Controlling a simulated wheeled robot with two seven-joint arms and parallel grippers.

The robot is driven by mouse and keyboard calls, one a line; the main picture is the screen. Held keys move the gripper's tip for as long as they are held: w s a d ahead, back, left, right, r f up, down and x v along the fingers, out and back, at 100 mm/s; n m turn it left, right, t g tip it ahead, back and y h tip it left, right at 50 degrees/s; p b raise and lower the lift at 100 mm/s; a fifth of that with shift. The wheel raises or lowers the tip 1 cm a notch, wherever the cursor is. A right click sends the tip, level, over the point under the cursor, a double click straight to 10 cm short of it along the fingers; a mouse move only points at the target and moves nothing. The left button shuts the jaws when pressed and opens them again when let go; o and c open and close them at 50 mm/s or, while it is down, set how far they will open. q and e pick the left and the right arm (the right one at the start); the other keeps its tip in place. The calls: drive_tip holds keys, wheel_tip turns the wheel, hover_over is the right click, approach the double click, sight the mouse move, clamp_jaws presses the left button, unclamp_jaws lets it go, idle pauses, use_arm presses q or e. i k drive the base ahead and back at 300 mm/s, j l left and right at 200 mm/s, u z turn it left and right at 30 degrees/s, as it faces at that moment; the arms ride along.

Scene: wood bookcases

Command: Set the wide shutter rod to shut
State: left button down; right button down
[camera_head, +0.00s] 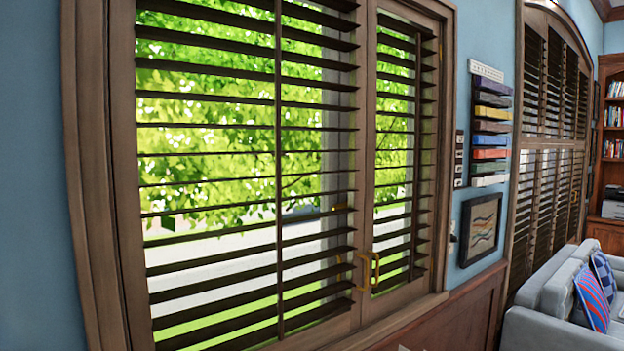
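The wide shutter panel (353,110) fills the left and middle of the view. Its dark louvers are tilted open, with green leaves and pale ground visible between them. A thin dark vertical rod (278,150) runs down the front of these louvers, from the top edge of the picture to near the bottom. A narrower shutter panel (431,150) stands to its right, with open louvers and its own thin rod (415,130). Neither of my grippers is in view, and nothing touches the rod.
Two brass handles (364,273) sit where the panels meet. A rack of coloured strips (492,125) and a framed picture (480,229) hang on the blue wall to the right. Farther right are another tall shuttered window (550,130), a grey sofa (545,300) with cushions, and a bookcase (607,185).

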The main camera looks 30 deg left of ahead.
sight(278, 3)
drive_tip(key=i+l+u, duration=0.65)
drive_tip(key=l+u, duration=0.2)
drive_tip(key=i+j+u, duration=0.1)
drive_tip(key=u, duration=0.3)
drive_tip(key=i+u, duration=0.45)
drive_tip(key=k, duration=0.1)
